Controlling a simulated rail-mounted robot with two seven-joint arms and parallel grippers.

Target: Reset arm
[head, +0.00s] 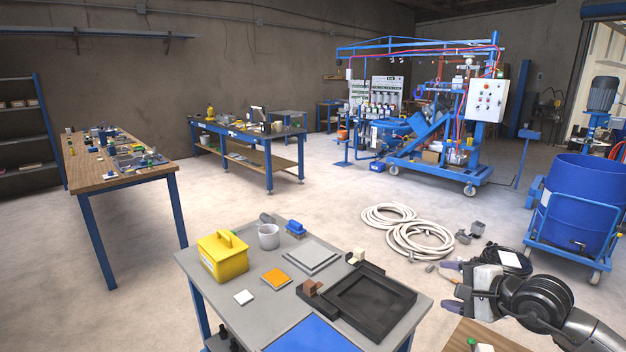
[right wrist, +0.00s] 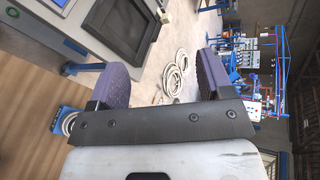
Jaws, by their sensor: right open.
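My right gripper (head: 450,286) is at the lower right of the head view, just past the right edge of the grey table (head: 210,275). Its purple fingers stand apart with nothing between them. The right wrist view also shows the open right gripper (right wrist: 158,68), with bare floor and coiled hoses beyond the gap. My right arm comes in from the lower right corner. My left gripper is not in view.
The grey table carries a yellow box (head: 222,260), a grey cup (head: 269,237), an orange square (head: 276,279) and a black tray (head: 405,297). Pale coiled hoses (head: 418,240) lie on the floor. A blue drum (head: 585,205) stands on a cart at right.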

